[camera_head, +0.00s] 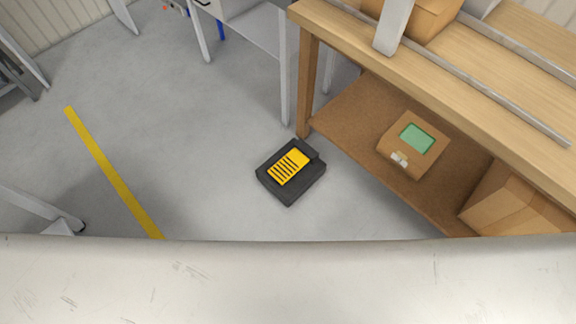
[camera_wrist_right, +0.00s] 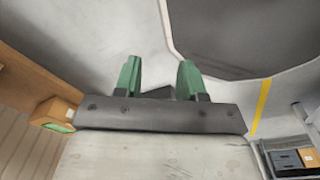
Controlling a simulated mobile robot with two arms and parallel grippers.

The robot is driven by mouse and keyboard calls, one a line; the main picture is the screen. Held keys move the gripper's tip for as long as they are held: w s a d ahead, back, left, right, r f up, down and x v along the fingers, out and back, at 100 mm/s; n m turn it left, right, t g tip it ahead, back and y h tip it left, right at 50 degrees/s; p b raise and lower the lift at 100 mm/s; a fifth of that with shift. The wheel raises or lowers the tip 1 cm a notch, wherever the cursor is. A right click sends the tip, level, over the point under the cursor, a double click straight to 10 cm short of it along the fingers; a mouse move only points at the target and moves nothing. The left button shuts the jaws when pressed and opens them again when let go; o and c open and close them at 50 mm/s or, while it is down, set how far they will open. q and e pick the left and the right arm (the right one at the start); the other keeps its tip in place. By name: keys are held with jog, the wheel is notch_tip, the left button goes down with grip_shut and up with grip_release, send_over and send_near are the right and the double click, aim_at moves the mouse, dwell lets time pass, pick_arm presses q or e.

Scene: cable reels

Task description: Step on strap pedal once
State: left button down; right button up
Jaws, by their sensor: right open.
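The strap pedal (camera_head: 290,171) lies on the grey floor in the head view. It is a black block with a yellow, black-striped tread plate on top, close to the front leg of the wooden bench. Nothing touches the pedal from above. My right gripper (camera_wrist_right: 159,80) shows in the right wrist view with two green fingers apart and nothing between them. A small dark shape behind the fingers is partly hidden, and I cannot tell what it is. My left gripper is in neither view.
The wooden bench (camera_head: 440,60) stands at the right, with a lower shelf (camera_head: 345,125) holding cardboard boxes (camera_head: 412,146). A yellow floor line (camera_head: 112,170) runs at the left. The floor between the line and the pedal is clear. My pale body fills the bottom of the head view.

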jog(key=shift+w+a, duration=0.1)
jog(key=shift+a, duration=0.35)
grip_shut()
jog(key=shift+w, duration=0.1)
jog(key=shift+w+d, duration=0.1)
jog(key=shift+d, duration=0.25)
dwell(0.6)
